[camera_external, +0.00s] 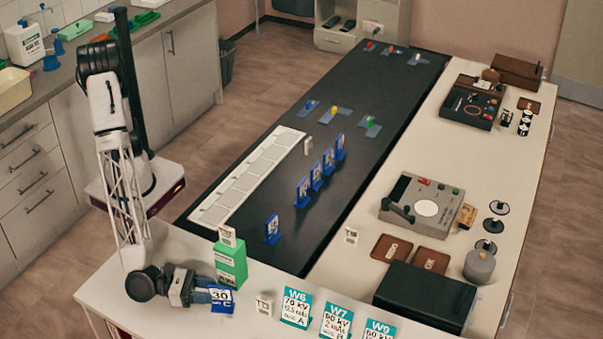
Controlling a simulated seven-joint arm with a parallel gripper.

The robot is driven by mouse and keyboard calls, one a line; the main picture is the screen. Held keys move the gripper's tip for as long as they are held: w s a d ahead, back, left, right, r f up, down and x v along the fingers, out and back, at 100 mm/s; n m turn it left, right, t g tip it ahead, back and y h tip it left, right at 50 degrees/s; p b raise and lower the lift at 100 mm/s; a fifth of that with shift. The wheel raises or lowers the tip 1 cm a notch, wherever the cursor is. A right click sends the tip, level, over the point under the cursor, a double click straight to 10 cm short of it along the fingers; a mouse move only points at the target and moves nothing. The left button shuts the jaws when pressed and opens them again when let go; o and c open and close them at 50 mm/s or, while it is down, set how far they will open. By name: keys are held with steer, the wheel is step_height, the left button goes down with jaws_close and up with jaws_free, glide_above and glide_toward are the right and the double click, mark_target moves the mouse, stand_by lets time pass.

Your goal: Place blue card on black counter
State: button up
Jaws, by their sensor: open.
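A blue card (221,299) with a white face marked "30" and "C" stands on the white front table, at the lower left. My gripper (205,291) is low over this table, just left of the card, with its fingers pointing right at it. The gripper is open; whether its fingers touch or straddle the card cannot be told. The black counter (290,245) runs away behind the table. Several similar blue cards stand on it, one nearer at the front (272,229) and the others in a slanted row (316,176).
A green box (231,262) with a small tag on top stands just behind the card. A small white tag (264,306) and teal-white cards (296,308) stand to its right. A white strip of panels (250,175) lines the counter's left side.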

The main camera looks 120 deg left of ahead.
mark_target(224, 307)
steer(key=shift+r+x, duration=0.2)
steer(key=shift+x, duration=2)
steer(key=shift+d, duration=0.15)
jaws_close()
